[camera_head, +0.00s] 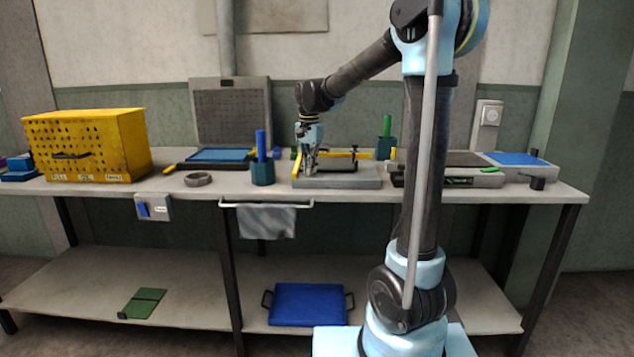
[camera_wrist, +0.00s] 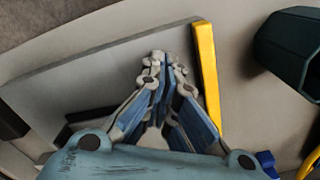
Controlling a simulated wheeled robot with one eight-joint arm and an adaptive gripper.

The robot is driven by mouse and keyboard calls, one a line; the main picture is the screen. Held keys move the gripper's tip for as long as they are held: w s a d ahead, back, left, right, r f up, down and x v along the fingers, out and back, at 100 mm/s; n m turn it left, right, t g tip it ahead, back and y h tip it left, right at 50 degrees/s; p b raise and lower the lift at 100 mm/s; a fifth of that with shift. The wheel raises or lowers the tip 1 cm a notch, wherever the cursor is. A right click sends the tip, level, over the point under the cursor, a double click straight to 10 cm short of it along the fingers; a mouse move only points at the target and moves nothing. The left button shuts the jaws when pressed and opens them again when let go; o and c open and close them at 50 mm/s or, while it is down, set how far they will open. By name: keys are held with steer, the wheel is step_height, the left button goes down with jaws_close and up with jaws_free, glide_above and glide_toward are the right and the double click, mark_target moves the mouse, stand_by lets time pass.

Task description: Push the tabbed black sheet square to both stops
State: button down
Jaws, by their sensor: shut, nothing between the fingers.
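The black sheet (camera_head: 338,164) lies on a grey plate (camera_head: 350,182) on the bench, mostly behind my gripper in the head view. A small upright black piece, perhaps its tab, shows at its right end. One yellow stop (camera_head: 297,164) runs along the plate's left side, and another yellow bar (camera_head: 366,155) lies along the back. My gripper (camera_head: 310,172) is shut and empty, low over the plate's left part. In the wrist view my fingertips (camera_wrist: 164,58) are together beside a yellow stop (camera_wrist: 207,75); dark parts show behind the fingers, and the sheet's edges are mostly hidden there.
A teal cup with a blue handle (camera_head: 262,172) stands left of the plate, and a dark green cup (camera_head: 386,147) behind it. A grey ring (camera_head: 199,179) and yellow perforated box (camera_head: 88,146) are further left. A grey unit (camera_head: 455,178) sits close on the right.

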steer(key=shift+f, duration=0.4)
steer(key=shift+w, duration=0.35)
stand_by(0.4)
steer(key=shift+w, duration=1)
steer(key=shift+s, duration=0.2)
steer(key=shift+s+r, duration=0.1)
steer(key=shift+s, duration=0.35)
step_height(320, 180, up, 8)
stand_by(0.7)
